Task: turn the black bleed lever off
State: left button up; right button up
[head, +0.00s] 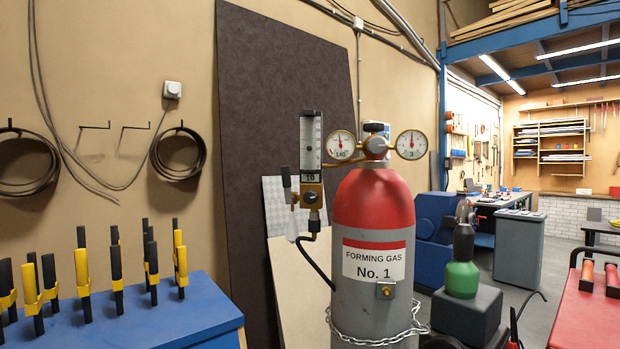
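The black bleed lever (286,178) stands upright at the left side of the brass block under the flow meter (311,140). A pale tapered piece (292,226) hangs below the lever. The brass block (311,192) carries a black fitting and a dark hose (318,262) that runs down to the cylinder. The grey gas cylinder (373,250) has a red top and a label reading "FORMING GAS No. 1". Two round gauges (341,145) (411,145) sit on the regulator above it. Neither of my grippers shows in the head view.
A blue bench (150,320) with several yellow and black upright tools is at the lower left. A chain (375,338) wraps the cylinder. A green bottle (462,278) on a dark box stands to its right. A red-topped surface (590,315) is at the far right. A dark panel leans behind.

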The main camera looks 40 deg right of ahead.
aim_at(287, 183)
jog(key=z, duration=1.4)
